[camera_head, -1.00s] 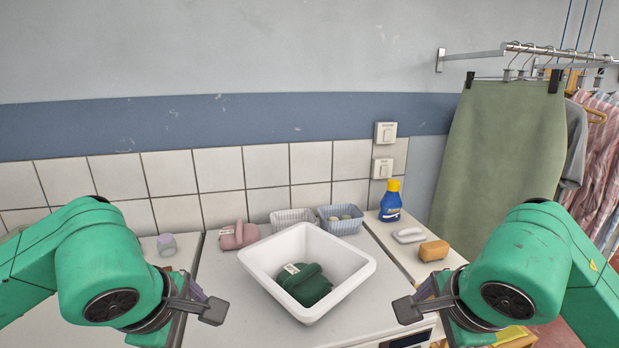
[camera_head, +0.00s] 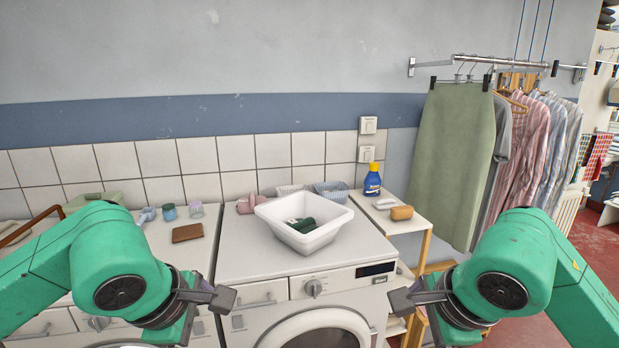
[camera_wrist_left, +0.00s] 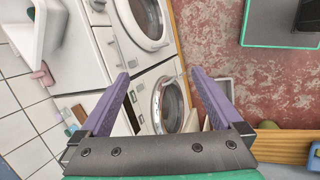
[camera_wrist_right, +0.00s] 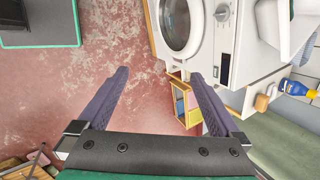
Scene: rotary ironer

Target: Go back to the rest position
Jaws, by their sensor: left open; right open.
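My left gripper (camera_head: 222,298) is in front of the machines at the lower left of the head view. In the left wrist view its two purple fingers (camera_wrist_left: 158,82) are spread, with nothing between them. My right gripper (camera_head: 402,302) is at the lower right of the head view. In the right wrist view its fingers (camera_wrist_right: 157,78) are also spread and empty. Both grippers are apart from the white basin (camera_head: 330,225), which stands on the washing machine (camera_head: 300,262) with dark green cloth (camera_head: 301,226) inside.
A brown wallet-like item (camera_head: 187,233) and small jars lie on the left machine. A blue bottle (camera_head: 373,182) and an orange block (camera_head: 401,213) stand on the side shelf (camera_head: 418,221). Clothes hang at right, including a green skirt (camera_head: 452,160). The red floor (camera_wrist_right: 60,80) is open in front.

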